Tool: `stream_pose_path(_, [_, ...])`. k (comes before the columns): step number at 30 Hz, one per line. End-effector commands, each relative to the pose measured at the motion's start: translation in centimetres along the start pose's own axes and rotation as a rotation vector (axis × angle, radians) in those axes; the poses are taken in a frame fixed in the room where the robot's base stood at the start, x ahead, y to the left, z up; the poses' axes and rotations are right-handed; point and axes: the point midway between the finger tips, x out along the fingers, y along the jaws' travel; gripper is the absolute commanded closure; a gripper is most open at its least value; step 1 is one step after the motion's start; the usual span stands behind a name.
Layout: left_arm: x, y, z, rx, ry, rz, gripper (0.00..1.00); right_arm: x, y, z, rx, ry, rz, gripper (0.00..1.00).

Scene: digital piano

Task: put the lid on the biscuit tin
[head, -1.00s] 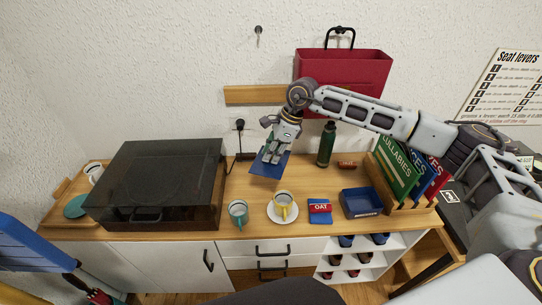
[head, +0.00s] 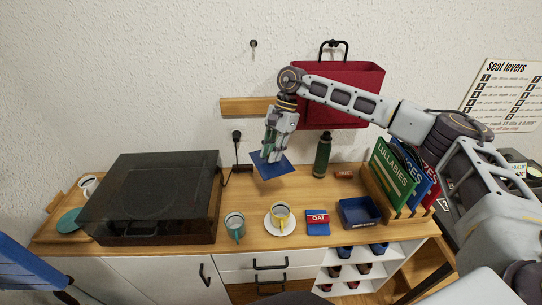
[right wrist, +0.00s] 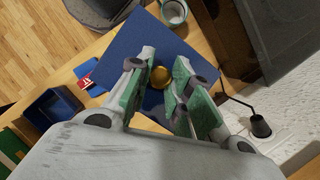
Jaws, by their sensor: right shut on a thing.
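The lid (head: 270,168) is a flat blue square, held tilted above the back of the counter. In the right wrist view the lid (right wrist: 140,50) has a round gold knob (right wrist: 160,77) between my green-padded fingers. My right gripper (head: 268,156) is shut on this knob. The biscuit tin (head: 360,213) looks to be the open blue square box on the counter, to the right of the lid. It also shows in the right wrist view (right wrist: 52,114). My left gripper is not in view.
A blue packet marked OAT (head: 317,222), a yellow cup (head: 280,215) on a saucer and a teal mug (head: 235,226) stand along the front. A green bottle (head: 321,158) stands behind. A dark-lidded turntable (head: 155,195) is left, a book rack (head: 395,185) right.

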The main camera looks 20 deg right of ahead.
Motion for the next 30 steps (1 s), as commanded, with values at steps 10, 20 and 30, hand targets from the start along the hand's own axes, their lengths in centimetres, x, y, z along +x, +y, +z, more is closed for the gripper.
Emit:
stream_pose_path(10, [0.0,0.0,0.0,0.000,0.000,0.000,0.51,-2.1,-0.1,0.1,-0.248,-0.001,0.099,1.00])
stream_pose_path(20, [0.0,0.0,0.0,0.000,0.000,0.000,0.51,-4.1,-0.1,0.3,-0.485,-0.002,0.194,1.00])
stream_pose_path(30, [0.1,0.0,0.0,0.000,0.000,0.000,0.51,-6.3,-0.1,0.4,-0.727,-0.002,0.291,1.00])
